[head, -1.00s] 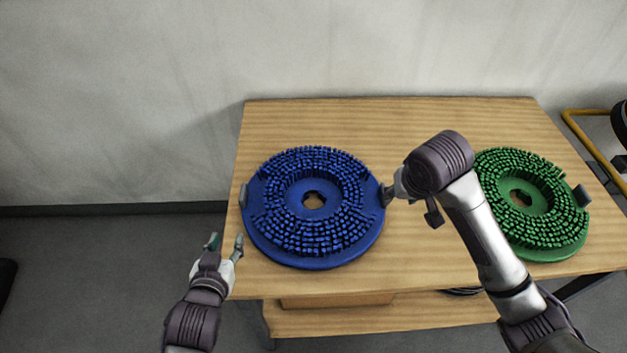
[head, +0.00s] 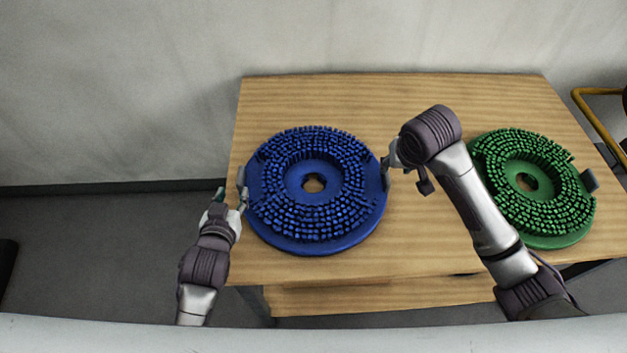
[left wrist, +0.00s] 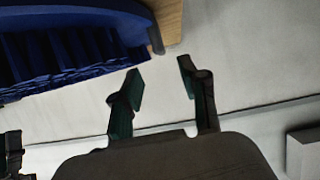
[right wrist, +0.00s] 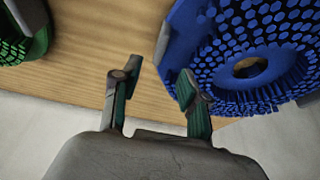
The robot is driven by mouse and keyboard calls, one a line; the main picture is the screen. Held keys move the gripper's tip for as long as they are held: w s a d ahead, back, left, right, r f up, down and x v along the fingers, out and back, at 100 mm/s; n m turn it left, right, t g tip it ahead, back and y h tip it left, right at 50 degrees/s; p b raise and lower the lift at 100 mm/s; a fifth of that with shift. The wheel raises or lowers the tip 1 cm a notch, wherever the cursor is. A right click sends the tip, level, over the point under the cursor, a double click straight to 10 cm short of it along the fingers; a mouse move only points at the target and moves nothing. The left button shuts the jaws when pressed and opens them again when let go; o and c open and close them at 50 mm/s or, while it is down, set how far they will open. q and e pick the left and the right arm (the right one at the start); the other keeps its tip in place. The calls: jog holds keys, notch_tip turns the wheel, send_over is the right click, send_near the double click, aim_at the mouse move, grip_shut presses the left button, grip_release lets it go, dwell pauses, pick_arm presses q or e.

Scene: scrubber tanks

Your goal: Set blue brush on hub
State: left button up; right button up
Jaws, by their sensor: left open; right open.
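The blue brush (head: 316,238), a round disc with bristles up and a hole in the middle, lies flat on the wooden table. It has a grey lug on its left and right edges. My left gripper (head: 231,194) is open and empty beside the left lug, at the table's left edge. The left wrist view shows its empty fingers (left wrist: 160,88) apart from the brush (left wrist: 60,55). My right gripper (head: 388,166) is at the right lug, partly hidden by its own arm. In the right wrist view it is open (right wrist: 157,82), close to the lug (right wrist: 163,42). No hub is recognisable.
A green brush (head: 560,238) lies on the right of the table (head: 300,90), beyond my right arm. A yellow rail (head: 598,91) stands at the far right. A wall is behind the table.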

aim_at(240, 172)
pick_arm(q)
jog(key=x, duration=0.9)
jog(key=shift+w, duration=0.15)
pick_arm(e)
jog(key=x, duration=0.9)
jog(key=shift+w+f, duration=0.1)
pick_arm(q)
grip_shut()
pick_arm(e)
grip_shut()
pick_arm(q)
jog(key=shift+w+r, duration=0.1)
jog(key=shift+r, duration=0.15)
pick_arm(e)
jog(key=shift+w+r, duration=0.1)
jog(key=shift+r, duration=0.2)
